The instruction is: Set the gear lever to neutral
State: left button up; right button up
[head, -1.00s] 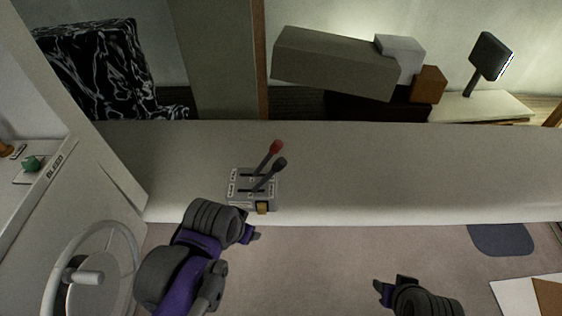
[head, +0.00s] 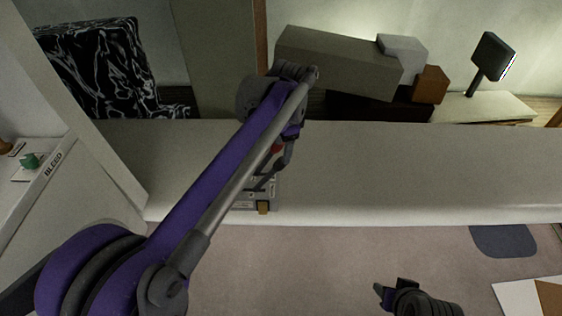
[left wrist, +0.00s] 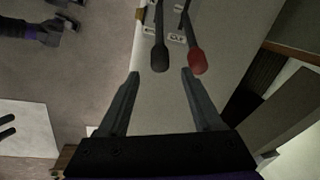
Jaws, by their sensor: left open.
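The lever box (head: 250,206) sits on the front edge of the long pale counter, partly hidden by my left arm in the head view. It carries a red-knobbed lever (head: 276,149) and a black-knobbed lever. In the left wrist view the black knob (left wrist: 159,57) lies between the lines of the two fingers, just ahead of the tips. The red knob (left wrist: 197,61) is by the right-hand fingertip. My left gripper (left wrist: 160,74) is open and holds nothing; I cannot tell whether it touches a knob. My right gripper (head: 388,288) looks open and empty, low over the floor.
The pale counter (head: 420,180) is clear to the right of the lever box. Behind it stand a grey box-like block (head: 335,62) and a dark panel on a stalk (head: 492,56). A side panel with a green knob (head: 31,160) is at the left.

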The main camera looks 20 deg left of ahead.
aim_at(281, 159)
pick_arm(q)
jog(key=f, duration=0.5)
jog(key=w+f, duration=0.1)
jog(key=f, duration=0.1)
jog(key=shift+a+f, duration=0.25)
jog(key=shift+a, duration=0.1)
grip_shut()
dwell(1.0)
